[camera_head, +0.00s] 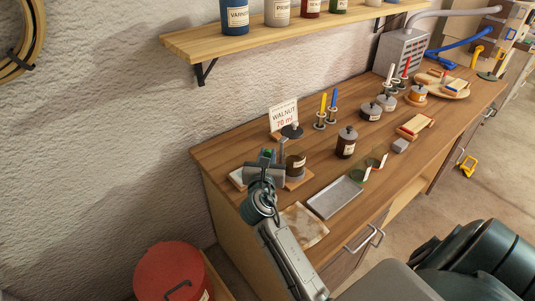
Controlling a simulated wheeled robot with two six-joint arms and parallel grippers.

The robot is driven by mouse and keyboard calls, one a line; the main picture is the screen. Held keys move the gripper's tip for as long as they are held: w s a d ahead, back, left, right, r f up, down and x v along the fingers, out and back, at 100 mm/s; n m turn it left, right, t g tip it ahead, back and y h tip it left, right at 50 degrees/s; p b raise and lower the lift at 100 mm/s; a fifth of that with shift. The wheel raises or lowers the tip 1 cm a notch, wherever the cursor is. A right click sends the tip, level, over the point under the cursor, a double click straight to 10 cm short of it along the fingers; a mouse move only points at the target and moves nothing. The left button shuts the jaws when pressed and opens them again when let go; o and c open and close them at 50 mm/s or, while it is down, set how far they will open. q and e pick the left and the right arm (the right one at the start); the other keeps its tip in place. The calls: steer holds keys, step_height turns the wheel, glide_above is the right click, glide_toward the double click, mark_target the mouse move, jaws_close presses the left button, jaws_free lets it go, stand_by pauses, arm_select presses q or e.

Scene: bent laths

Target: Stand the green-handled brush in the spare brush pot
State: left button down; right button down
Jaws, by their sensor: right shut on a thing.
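My right gripper (268,154) is over the left end of the workbench, shut, with a small piece of green showing between its fingers. This looks like the green-handled brush (268,153); the rest of it is hidden by the gripper. Several small pots stand farther back: one holds a yellow-handled brush (322,104), and one beside it a blue-handled brush (333,101). Others hold a white-handled (389,75) and a red-handled brush (406,68). I cannot tell which pot is the spare one. My left gripper is out of view.
A dark jar (295,165) stands close right of my right gripper, with a WALNUT card (284,117) behind it. A brown lidded jar (346,143) and a grey tray (335,197) are farther right. A shelf (300,37) overhangs the back. A red bin (172,275) stands below.

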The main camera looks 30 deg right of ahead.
steer(key=shift+f, duration=0.1)
steer(key=c, duration=1.2)
jaws_free()
steer(key=shift+c, duration=0.2)
steer(key=b+v, duration=0.2)
steer(key=v, duration=0.5)
steer(key=shift+s, duration=0.25)
steer(key=shift+a, duration=0.15)
